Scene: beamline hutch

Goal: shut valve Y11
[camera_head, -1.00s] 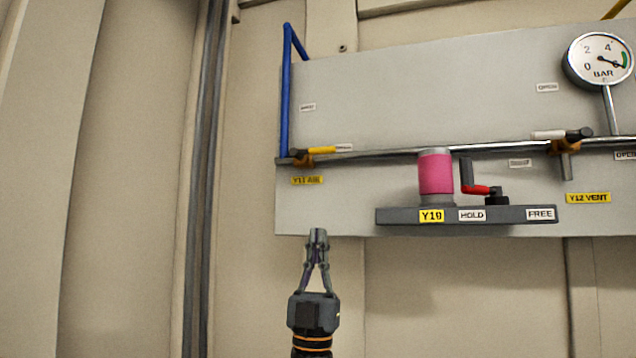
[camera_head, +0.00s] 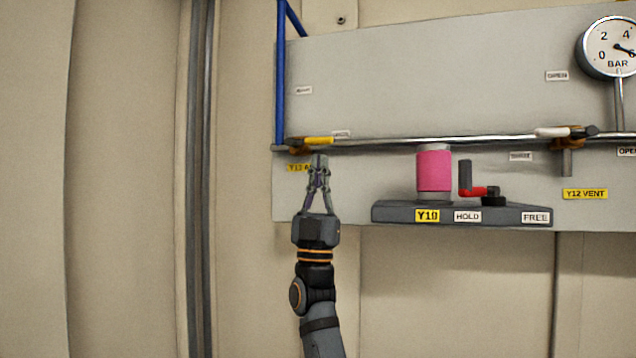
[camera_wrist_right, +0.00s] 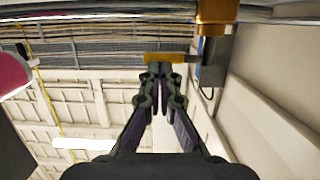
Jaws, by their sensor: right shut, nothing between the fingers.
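Valve Y11 has a brass body (camera_head: 296,145) and a yellow lever (camera_head: 318,140), on the left end of the metal pipe. The lever lies along the pipe, pointing right. Its yellow tag, Y11 (camera_head: 295,168), is partly hidden by my gripper. My right gripper (camera_head: 319,160) points up, shut and empty, just below the lever. In the right wrist view the shut fingertips (camera_wrist_right: 158,70) come up to the middle of the yellow lever (camera_wrist_right: 165,57), beside the brass body (camera_wrist_right: 214,14). I cannot tell whether they touch it. My left gripper is not in view.
A blue pipe (camera_head: 281,80) rises from the left end. Further right are the Y12 VENT lever (camera_head: 552,132) and a gauge (camera_head: 612,47). Bare wall (camera_head: 240,250) lies left.

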